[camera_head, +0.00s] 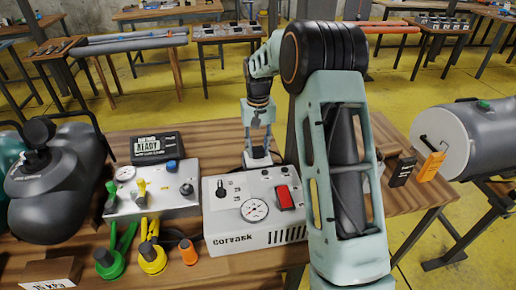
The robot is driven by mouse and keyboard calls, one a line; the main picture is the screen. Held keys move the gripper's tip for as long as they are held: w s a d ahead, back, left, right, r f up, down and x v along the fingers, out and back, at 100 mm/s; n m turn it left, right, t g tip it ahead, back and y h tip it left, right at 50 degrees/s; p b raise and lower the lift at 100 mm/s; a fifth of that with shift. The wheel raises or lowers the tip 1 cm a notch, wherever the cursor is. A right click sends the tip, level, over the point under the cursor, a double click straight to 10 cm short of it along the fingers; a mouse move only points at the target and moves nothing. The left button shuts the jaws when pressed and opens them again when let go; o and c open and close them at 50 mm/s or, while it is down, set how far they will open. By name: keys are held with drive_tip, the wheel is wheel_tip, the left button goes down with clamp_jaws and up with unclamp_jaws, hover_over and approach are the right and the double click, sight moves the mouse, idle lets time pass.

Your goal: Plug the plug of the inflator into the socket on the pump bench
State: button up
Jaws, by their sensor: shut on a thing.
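The inflator looks to be the pale grey box lettered "Gorvask" (257,238), with a round gauge and a red rocker switch, standing on the wooden pump bench (322,250). My gripper (259,150) points down just behind this box, low over the bench. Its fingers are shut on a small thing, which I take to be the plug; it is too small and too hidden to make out. I cannot pick out the socket or the inflator's cord. My forearm covers the bench right of the box.
Left of the box stand a gauge panel (152,198) and a black "READY" display (155,147). Green, yellow and orange fittings (152,258) lie in front. A grey inflatable (62,190) fills the left. A dark block (402,171) and orange tag (432,166) stand right, near a grey cylinder (490,135).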

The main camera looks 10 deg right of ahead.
drive_tip(key=shift+f, duration=0.2)
drive_tip(key=o, duration=1.2)
drive_tip(key=shift+c, duration=0.2)
wheel_tip(320, 180, up, 12)
